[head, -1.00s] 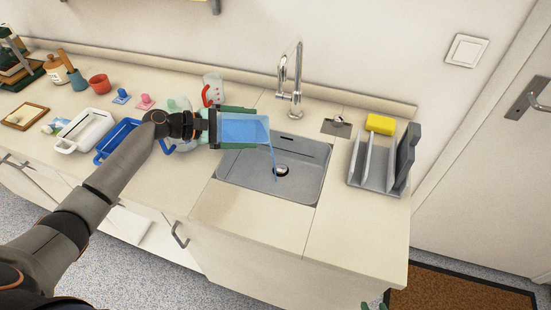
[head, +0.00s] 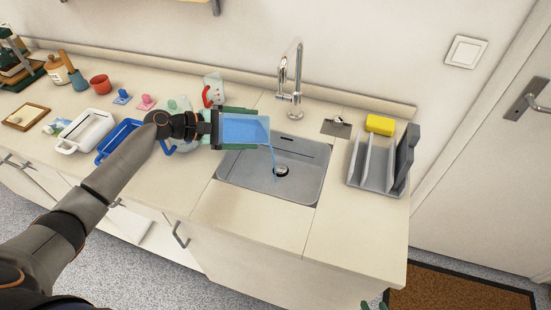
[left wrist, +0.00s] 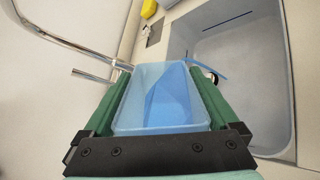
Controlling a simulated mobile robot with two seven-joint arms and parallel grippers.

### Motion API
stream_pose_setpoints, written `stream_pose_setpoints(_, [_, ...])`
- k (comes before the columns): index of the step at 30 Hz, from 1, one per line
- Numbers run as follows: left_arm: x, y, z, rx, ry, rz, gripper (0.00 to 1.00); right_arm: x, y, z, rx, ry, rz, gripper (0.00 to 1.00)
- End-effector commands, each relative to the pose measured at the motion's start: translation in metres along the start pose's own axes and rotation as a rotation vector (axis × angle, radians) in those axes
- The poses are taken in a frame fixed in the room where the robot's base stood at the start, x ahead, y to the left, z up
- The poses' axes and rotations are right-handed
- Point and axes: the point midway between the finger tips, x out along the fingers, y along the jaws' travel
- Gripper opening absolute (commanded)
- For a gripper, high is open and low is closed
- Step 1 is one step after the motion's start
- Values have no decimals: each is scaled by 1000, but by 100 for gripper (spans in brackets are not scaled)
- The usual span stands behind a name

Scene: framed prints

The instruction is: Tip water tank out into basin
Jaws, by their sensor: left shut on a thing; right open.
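The water tank (head: 243,130) is a clear box with blue water in it, tilted on its side over the left edge of the basin. A thin blue stream runs from its right end down into the grey basin (head: 308,170), near the drain. My left gripper (head: 240,128) is shut on the tank. In the left wrist view, its green fingers (left wrist: 170,110) clasp the tank (left wrist: 160,98) from both sides, with the basin (left wrist: 235,50) beyond. My right gripper (head: 374,306) shows only as a green tip at the bottom edge.
A tap (head: 291,80) stands behind the basin. A grey rack (head: 375,165) and a yellow sponge (head: 380,124) are to its right. A white tray (head: 86,133), a blue tray (head: 112,147) and a red-handled jug (head: 213,90) are to the left. The front counter is clear.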

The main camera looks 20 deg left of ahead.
Motion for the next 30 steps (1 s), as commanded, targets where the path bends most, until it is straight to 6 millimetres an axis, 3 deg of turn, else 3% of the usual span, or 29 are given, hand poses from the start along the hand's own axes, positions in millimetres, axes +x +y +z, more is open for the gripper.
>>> stream_pose_setpoints(30, [0, 0, 5, 78, 43, 3, 0, -4, 0, -4, 0, 0, 0, 42])
